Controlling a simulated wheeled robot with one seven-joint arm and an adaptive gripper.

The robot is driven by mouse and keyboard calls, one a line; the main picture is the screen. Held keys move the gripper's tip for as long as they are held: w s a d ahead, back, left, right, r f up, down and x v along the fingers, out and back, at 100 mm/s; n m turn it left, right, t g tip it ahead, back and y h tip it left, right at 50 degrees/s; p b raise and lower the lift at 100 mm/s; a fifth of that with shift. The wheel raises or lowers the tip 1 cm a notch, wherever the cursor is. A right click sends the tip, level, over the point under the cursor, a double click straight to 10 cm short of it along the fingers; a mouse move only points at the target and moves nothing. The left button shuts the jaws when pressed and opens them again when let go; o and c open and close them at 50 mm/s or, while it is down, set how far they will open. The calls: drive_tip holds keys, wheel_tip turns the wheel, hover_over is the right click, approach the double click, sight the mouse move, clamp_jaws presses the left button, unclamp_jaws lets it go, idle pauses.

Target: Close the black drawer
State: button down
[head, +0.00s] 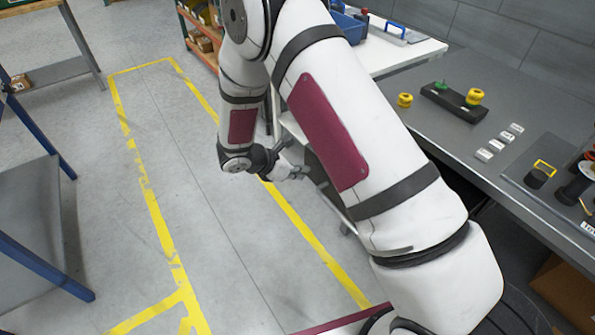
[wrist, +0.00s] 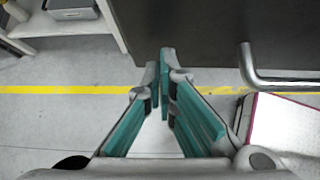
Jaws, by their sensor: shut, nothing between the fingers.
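The black drawer shows in the wrist view as a dark flat panel (wrist: 205,28) across the top. A bent grey metal handle (wrist: 285,82) is at its right. My gripper (wrist: 164,68) is shut and empty, its teal-padded fingers together. Its tips overlap the panel's lower edge in the picture, left of the handle; I cannot tell whether they touch. In the head view my gripper (head: 300,172) is beside the workbench, left of my large arm link. That link hides most of the drawer area, so how far the drawer stands out is unclear.
A grey workbench (head: 455,130) runs along the right, with yellow knobs on a black block (head: 455,98) and small parts. A blue-legged table (head: 30,225) stands at left. The floor between, marked with yellow tape (head: 150,200), is clear. A white shelf (wrist: 75,24) is at upper left in the wrist view.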

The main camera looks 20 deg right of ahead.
drive_tip(key=shift+d, duration=0.1)
drive_tip(key=w+d+b, duration=0.1)
drive_tip(key=w+d, duration=0.1)
drive_tip(key=d, duration=0.6)
drive_tip(key=w+d+b, duration=0.2)
drive_tip(key=w+d, duration=0.1)
drive_tip(key=d, duration=0.6)
drive_tip(key=w+d+b, duration=0.2)
drive_tip(key=w+d, duration=0.1)
drive_tip(key=d, duration=0.6)
drive_tip(key=shift+w, duration=0.25)
drive_tip(key=shift+w+d, duration=0.15)
drive_tip(key=shift+d, duration=0.25)
drive_tip(key=shift+d+r, duration=0.1)
